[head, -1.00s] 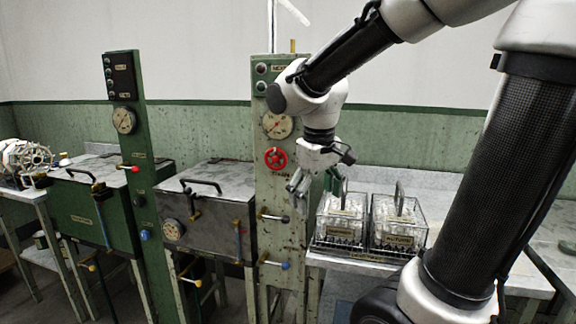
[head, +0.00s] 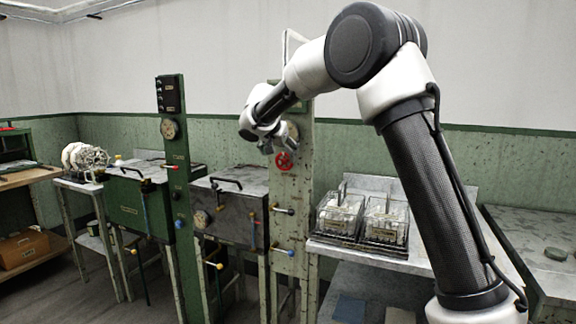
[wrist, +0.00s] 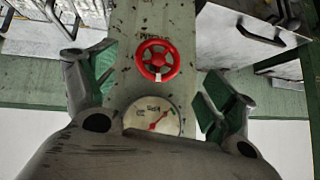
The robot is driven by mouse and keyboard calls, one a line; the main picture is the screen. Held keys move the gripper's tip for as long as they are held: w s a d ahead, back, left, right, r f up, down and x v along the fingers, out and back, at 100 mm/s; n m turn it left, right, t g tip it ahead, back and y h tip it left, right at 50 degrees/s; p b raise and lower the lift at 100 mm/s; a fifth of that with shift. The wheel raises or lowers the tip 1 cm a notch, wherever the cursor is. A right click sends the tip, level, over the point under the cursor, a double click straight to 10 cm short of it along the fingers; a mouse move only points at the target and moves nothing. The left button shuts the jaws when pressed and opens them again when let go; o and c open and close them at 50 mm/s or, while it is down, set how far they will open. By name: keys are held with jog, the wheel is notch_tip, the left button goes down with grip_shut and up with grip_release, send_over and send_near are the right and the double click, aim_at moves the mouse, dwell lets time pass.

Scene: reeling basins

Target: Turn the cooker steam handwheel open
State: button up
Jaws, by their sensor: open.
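My gripper (head: 280,141) is open and empty, just above the handwheel in the head view. In the wrist view my gripper's green-padded fingers (wrist: 155,92) stand wide apart, left and right of the wheel in the picture. They do not touch it. A round pressure gauge (wrist: 153,117) shows below the wheel there, partly hidden by my gripper body.
Left of the post stands a grey lidded basin (head: 230,205) with levers, then a green post (head: 178,150) with a gauge. Lever handles (head: 283,210) stick out below the wheel. On the right, a rack of clear baskets (head: 362,215) sits on a bench.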

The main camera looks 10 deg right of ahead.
aim_at(283, 162)
jog(key=shift+m, duration=0.3)
jog(key=x, duration=0.7)
jog(key=shift+w+d+f, duration=0.15)
jog(key=shift+w+f, duration=0.05)
jog(key=shift+f, duration=0.05)
jog(key=c, duration=1)
